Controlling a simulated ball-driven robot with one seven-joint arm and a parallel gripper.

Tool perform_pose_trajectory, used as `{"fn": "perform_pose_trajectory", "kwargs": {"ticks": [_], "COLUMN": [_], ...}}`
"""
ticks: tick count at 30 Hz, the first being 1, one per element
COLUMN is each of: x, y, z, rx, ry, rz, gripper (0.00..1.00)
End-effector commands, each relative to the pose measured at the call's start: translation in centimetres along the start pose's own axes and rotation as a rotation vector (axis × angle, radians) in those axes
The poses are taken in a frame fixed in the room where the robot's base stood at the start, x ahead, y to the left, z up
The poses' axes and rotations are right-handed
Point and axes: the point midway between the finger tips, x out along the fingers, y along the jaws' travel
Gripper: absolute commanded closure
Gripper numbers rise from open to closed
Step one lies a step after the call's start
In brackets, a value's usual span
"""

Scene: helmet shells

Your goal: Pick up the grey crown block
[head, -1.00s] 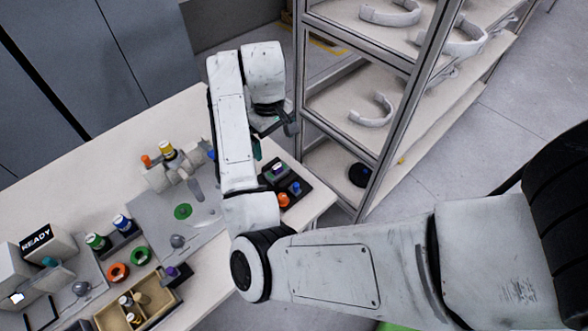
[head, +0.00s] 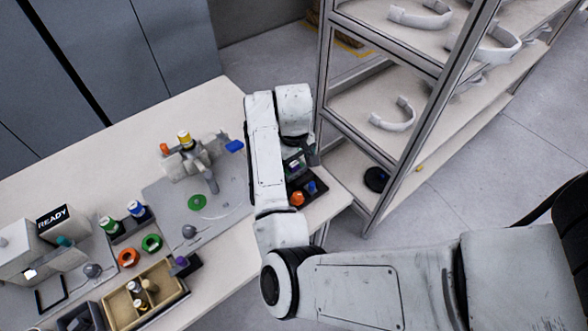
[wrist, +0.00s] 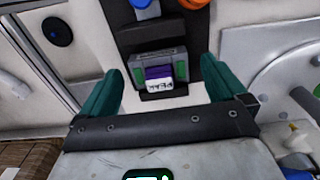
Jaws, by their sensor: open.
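The grey crown block (wrist: 157,56) sits in a black tray (wrist: 122,20) in the wrist view. It has green patches on its sides and a purple and white label on the side toward my gripper. My gripper (wrist: 162,78) is open, its two dark green fingers apart on the left and right of the block. A gap shows on each side, and I see no contact. In the head view my gripper (head: 300,160) is over the black tray at the right end of the table, and my arm hides much of the block there.
An orange knob (head: 297,198) and a blue knob (head: 311,187) share the tray. A metal shelf rack (head: 398,150) stands close on the right. A grey fixture board (head: 170,205) and a divided tan box (head: 165,293) lie to the left on the table.

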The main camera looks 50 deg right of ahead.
Motion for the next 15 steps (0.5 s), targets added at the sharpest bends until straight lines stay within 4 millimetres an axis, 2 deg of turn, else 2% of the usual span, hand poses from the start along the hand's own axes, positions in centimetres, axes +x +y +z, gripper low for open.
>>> {"fn": "perform_pose_trajectory", "kwargs": {"ticks": [9,15], "x": [0.66,0.64], "y": [0.01,0.02], "z": [0.01,0.01], "rx": [0.000,0.001], "ry": [0.001,0.001], "rz": [0.001,0.001], "gripper": [0.02,0.20]}}
